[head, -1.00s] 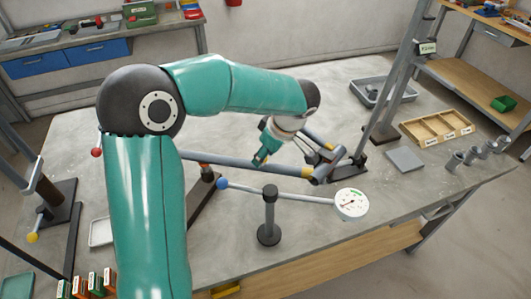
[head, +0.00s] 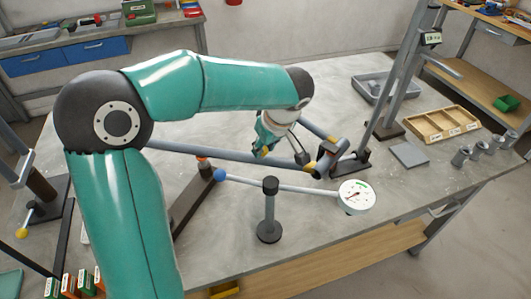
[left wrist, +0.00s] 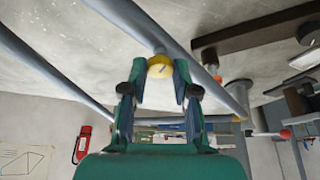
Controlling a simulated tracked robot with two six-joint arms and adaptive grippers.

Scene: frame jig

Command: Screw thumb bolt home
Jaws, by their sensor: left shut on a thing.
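My left gripper (left wrist: 160,75) reaches into the frame jig and is shut on a yellow round knob, which looks like the thumb bolt (left wrist: 159,67). In the left wrist view the fingertips press it from both sides, close against a long grey tube (left wrist: 135,22). In the head view my left gripper (head: 264,149) is over the middle of the bench, behind the long tube (head: 240,159), with a little yellow at its fingertips. The bolt's thread is hidden, so its depth cannot be told. My right gripper is not in view.
A dial gauge (head: 356,196) on a thin arm and a short post (head: 269,213) stand in front of the jig. Dark brackets (head: 347,169) and a tall grey upright (head: 396,90) are at right. A wooden tray (head: 438,124) lies beyond. The bench front is mostly clear.

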